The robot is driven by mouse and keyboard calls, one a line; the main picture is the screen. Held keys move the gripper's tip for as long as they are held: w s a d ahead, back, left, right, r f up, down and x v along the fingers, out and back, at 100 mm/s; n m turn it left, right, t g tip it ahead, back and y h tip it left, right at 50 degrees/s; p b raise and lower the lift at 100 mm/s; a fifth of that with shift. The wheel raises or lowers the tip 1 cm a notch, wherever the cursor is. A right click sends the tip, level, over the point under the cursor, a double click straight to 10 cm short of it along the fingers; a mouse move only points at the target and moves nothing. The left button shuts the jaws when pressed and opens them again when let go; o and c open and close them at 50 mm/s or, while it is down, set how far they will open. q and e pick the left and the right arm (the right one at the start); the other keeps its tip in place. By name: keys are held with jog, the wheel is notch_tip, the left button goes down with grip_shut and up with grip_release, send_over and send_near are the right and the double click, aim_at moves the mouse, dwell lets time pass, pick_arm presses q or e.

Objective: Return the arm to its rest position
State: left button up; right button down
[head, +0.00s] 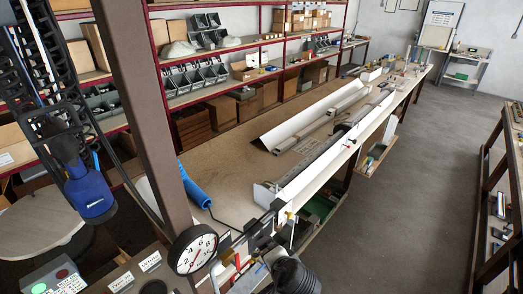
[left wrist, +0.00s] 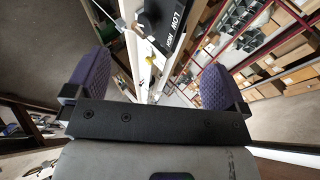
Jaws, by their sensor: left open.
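My left gripper (left wrist: 153,84) shows in the left wrist view with its two purple textured finger pads wide apart and nothing between them. A black box marked LOW and HIGH (left wrist: 166,22) and a pale vertical beam are beyond the fingers, apart from them. In the head view I cannot clearly make out the left gripper; a dark, ribbed part sits at the bottom edge, beside the near end of the bench. My right gripper is in neither view. Long white and grey shutter profiles (head: 312,115) lie along the workbench (head: 225,150).
A brown post crosses the head view at the left. Red-framed shelves (head: 222,91) with bins and boxes line the back. The grey floor (head: 420,170) to the right is clear.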

pick_arm(q)
jog(key=s+a+n+h, duration=0.6)
jog(key=s+a+n, duration=0.2)
jog(key=s+a, duration=0.9)
jog(key=s+a+f+g+y, duration=0.1)
jog(key=s+a+f+g, duration=0.1)
jog(key=s+f, duration=0.4)
jog(key=s+a+f+g+y, duration=0.1)
jog(key=s+a+f+g, duration=0.2)
jog(key=s, duration=0.9)
notch_tip(320, 180, down, 4)
jog(key=a, duration=0.2)
jog(key=shift+s+a+r+n, duration=0.15)
jog(key=shift+s+a+n, duration=0.15)
jog(key=shift+s, duration=0.05)
